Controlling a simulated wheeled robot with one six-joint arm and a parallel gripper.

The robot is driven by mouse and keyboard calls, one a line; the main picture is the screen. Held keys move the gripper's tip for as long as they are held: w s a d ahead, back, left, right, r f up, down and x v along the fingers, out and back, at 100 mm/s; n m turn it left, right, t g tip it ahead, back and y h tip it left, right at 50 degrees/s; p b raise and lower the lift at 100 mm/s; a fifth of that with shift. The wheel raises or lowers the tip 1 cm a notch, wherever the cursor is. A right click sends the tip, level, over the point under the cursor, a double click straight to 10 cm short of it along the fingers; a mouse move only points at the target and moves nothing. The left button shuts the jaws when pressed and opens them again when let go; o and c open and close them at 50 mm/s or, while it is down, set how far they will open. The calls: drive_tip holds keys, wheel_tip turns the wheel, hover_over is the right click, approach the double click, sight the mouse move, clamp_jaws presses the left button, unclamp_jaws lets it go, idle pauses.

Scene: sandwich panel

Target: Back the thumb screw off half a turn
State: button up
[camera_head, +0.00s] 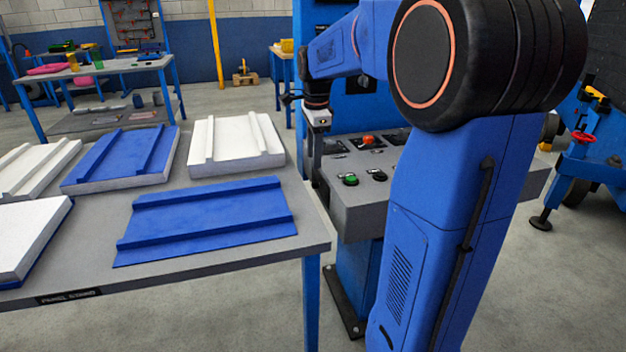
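I cannot make out a thumb screw in this view. My gripper (315,168) points down at the left edge of a grey control console (350,213). Its dark fingers are small and seen nearly edge-on, so I cannot tell whether they are open, shut or touching anything. The console top carries a green button (350,180), a red button (368,140) and small dark knobs.
A grey table (200,262) at the left holds blue and white ribbed panels, among them a blue panel (205,215) near its front. A blue stand with a red handwheel (583,137) is at the right. Bare floor lies between the table and the back bench (130,64).

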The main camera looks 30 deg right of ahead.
sight(316, 185)
drive_tip(key=f, duration=0.6)
drive_tip(key=w+f, duration=0.1)
drive_tip(key=f, duration=0.2)
drive_tip(key=shift+d+f, duration=0.15)
drive_tip(key=shift+f, duration=0.1)
drive_tip(key=shift+c, duration=0.3)
clamp_jaws()
